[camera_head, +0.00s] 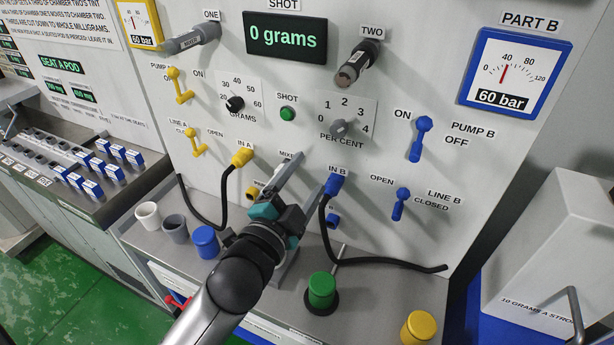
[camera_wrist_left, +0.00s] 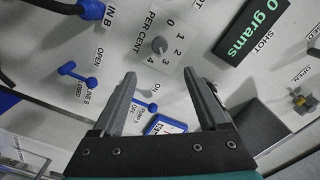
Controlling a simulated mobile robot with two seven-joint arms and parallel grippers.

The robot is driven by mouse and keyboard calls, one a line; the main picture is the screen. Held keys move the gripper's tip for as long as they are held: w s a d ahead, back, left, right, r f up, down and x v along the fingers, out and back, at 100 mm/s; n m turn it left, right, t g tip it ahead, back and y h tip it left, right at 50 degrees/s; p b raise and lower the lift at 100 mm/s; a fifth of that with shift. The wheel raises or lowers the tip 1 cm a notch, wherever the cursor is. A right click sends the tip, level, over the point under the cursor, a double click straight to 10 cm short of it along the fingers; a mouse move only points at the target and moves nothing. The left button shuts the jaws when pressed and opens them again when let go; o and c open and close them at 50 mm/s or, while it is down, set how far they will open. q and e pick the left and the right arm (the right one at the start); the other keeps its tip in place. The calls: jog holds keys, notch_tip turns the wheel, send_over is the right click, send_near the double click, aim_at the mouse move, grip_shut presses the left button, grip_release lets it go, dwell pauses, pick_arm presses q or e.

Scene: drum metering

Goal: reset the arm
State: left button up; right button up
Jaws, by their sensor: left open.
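My left gripper (camera_head: 310,172) reaches in from the bottom middle of the head view, in front of the lower middle of the panel. Its two grey fingers are apart with nothing between them. In the left wrist view the left gripper (camera_wrist_left: 159,76) is also open and empty, with the panel's per cent knob (camera_wrist_left: 159,45) beyond the fingertips. The fingers hide part of the panel between the yellow IN A plug (camera_head: 242,157) and the blue IN B plug (camera_head: 335,184). I cannot tell whether they touch the panel. My right gripper is in neither view.
Two hoses hang from the plugs. On the ledge below stand a white cup (camera_head: 148,215), a grey cup (camera_head: 175,228), a blue cup (camera_head: 205,242), a green-topped item (camera_head: 321,290) and a yellow one (camera_head: 419,327). A white box (camera_head: 555,250) stands at right. The display (camera_head: 285,37) reads 0 grams.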

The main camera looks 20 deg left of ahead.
pick_arm(q)
jog(key=s+a+f+n+g+y, duration=0.1)
jog(key=s+f+n+g+y, duration=0.1)
jog(key=s+f+n+g, duration=0.8)
jog(key=s+d+f+g+h, duration=0.2)
jog(key=s+f+g, duration=0.2)
jog(key=s+f, duration=0.55)
jog(key=s+f+g+b, duration=0.3)
jog(key=f+b, duration=0.6)
jog(key=f, duration=2)
jog(key=s+a+f+b, duration=0.1)
jog(key=s+f+b, duration=0.3)
jog(key=s+f, duration=0.4)
jog(key=s+a+f+b, duration=0.1)
jog(key=s+f+b, duration=0.2)
jog(key=s+f, duration=0.5)
notch_tip(320, 180, down, 6)
jog(key=shift+s+a+r+m+y+b, duration=0.1)
jog(key=shift+s+a+m+y+b, duration=0.1)
jog(key=shift+s+m+y+b, duration=0.15)
